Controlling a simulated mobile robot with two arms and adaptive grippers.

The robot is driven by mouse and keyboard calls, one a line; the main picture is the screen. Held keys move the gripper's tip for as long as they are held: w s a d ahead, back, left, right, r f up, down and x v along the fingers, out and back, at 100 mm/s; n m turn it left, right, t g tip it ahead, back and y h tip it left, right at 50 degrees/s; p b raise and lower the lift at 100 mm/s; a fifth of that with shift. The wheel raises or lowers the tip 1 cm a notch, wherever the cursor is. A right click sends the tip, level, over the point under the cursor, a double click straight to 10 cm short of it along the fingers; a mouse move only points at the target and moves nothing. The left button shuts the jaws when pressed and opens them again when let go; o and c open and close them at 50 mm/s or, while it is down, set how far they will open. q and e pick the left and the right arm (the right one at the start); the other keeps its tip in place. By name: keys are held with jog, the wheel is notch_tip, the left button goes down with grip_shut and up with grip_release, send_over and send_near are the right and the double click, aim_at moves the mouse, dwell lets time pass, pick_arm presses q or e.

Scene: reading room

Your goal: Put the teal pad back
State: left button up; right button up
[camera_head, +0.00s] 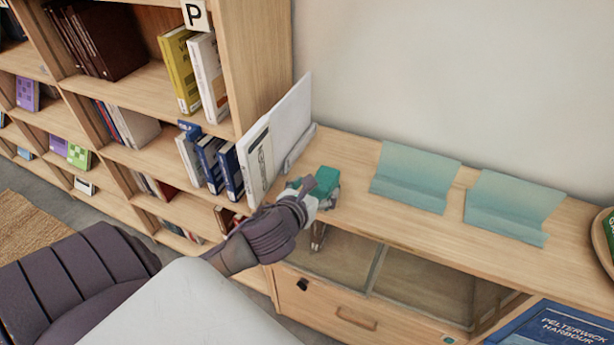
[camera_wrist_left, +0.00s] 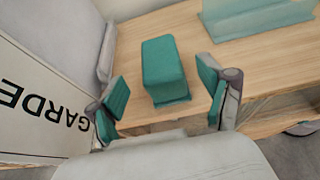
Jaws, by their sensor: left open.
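The teal pad (camera_wrist_left: 163,62) is a small block standing on the wooden top of the low cabinet (camera_head: 352,150). In the head view the teal pad (camera_head: 328,178) shows just past my left gripper (camera_head: 316,191), which partly covers it. In the left wrist view my left gripper (camera_wrist_left: 164,94) is open, with one teal-lined finger on each side. The pad lies ahead, between the lines of the two fingers, with visible gaps to both. The fingers do not touch it. My right gripper is in neither view.
A white book (camera_head: 260,160) with GARDE lettering in the wrist view stands close left of my gripper, by a grey-white stand (camera_head: 298,148). Two translucent teal stands (camera_head: 415,178) (camera_head: 512,207) are to the right. A blue book (camera_head: 562,328) is at lower right.

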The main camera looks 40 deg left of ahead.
pick_arm(q)
jog(key=v, duration=0.5)
jog(key=shift+s+r, duration=0.1)
jog(key=shift+s, duration=0.15)
